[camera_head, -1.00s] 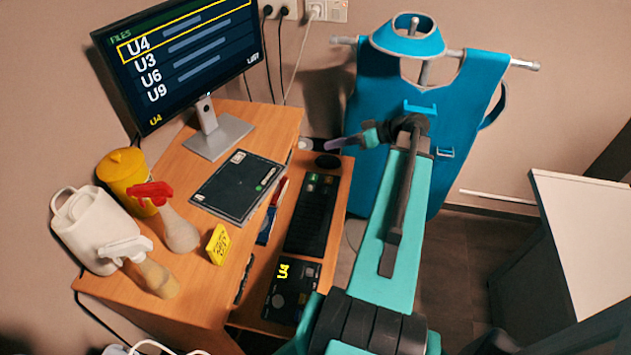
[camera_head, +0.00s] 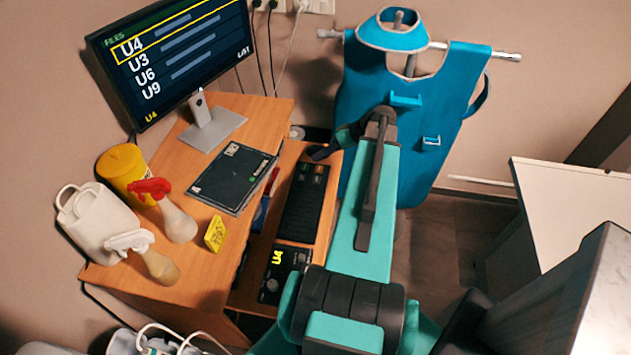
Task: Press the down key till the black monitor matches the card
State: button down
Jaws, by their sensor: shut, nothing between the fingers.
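The black monitor (camera_head: 175,60) at upper left lists U4, U3, U6 and U9. A yellow frame surrounds the top row, U4, and a small yellow U4 shows at its lower left. The yellow card (camera_head: 215,234) stands on the desk; its dark writing is too small and slanted to read. A black keyboard (camera_head: 304,208) lies on the lower shelf, with a few coloured keys at its far end. I cannot tell which key is down. My gripper (camera_head: 322,153) is shut and empty, its dark tip over or just beyond the keyboard's far end; contact cannot be judged.
A black box (camera_head: 283,268) showing a yellow U4 sits at the keyboard's near end. A blue apron (camera_head: 405,120) hangs behind my arm.

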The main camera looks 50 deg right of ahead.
jog(key=b, duration=0.2)
send_over(320, 180)
jog(key=shift+s+f, duration=0.1)
jog(key=shift+f, duration=3.2)
jog(key=shift+f+b, duration=0.8)
jog(key=shift+f, duration=0.2)
jog(key=shift+f+b, duration=0.85)
jog(key=shift+b, duration=0.2)
jog(key=shift+r, duration=0.85)
jog(key=shift+r+p, duration=1)
jog(key=shift+r, duration=1.5)
